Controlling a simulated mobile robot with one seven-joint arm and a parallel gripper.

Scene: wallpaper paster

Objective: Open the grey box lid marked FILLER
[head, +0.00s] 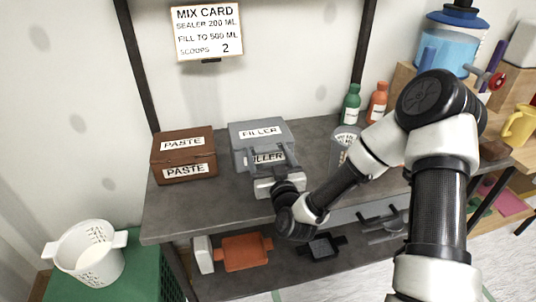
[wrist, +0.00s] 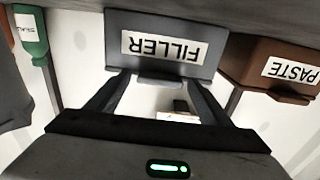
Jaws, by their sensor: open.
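The grey box marked FILLER (head: 243,156) stands on the grey shelf top, with one label on its lid (head: 261,124) and one on its front. The lid looks shut. My gripper (head: 271,168) is at the front of the box, partly covering the front label. In the wrist view, which is upside down, my gripper (wrist: 160,84) is open, its fingers spread either side of a grey lip (wrist: 160,79) at the edge of the grey box (wrist: 205,24). Nothing is held. I cannot tell whether the fingers touch the box.
A brown PASTE box (head: 183,155) stands just left of the grey box. A clear measuring jug (head: 338,150) and green (head: 350,107) and orange (head: 377,104) bottles stand to the right. A white bucket (head: 88,254) sits on a green stand. A mix card (head: 207,31) hangs above.

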